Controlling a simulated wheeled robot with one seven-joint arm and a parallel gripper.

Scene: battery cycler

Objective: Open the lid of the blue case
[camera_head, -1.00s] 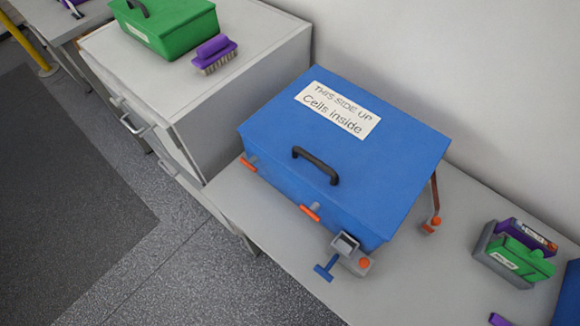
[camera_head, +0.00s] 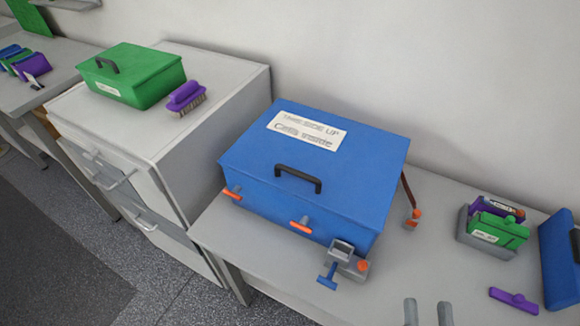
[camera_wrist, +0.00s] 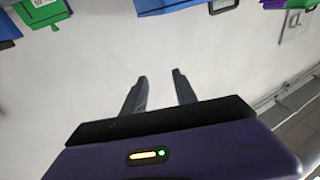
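The blue case (camera_head: 270,165) stands on the grey table with its lid (camera_head: 345,160) shut. The lid carries a white label (camera_head: 306,131) and a black handle (camera_head: 298,178) near its front edge. Two orange latches, a left one (camera_head: 233,194) and a right one (camera_head: 301,226), sit on the front face. A grey clamp with a blue handle (camera_head: 327,278) is by the front right corner. My gripper (camera_head: 428,304) shows at the bottom edge, right of and nearer than the case. It is open and empty; its spread fingers also show in the wrist view (camera_wrist: 160,78).
A grey cabinet (camera_head: 235,100) at left bears a green case (camera_head: 135,78) and a purple brush (camera_head: 187,97). At right are a grey holder with a green block (camera_head: 500,230), a purple piece (camera_head: 514,299) and another blue object (camera_head: 560,260). A wall stands behind.

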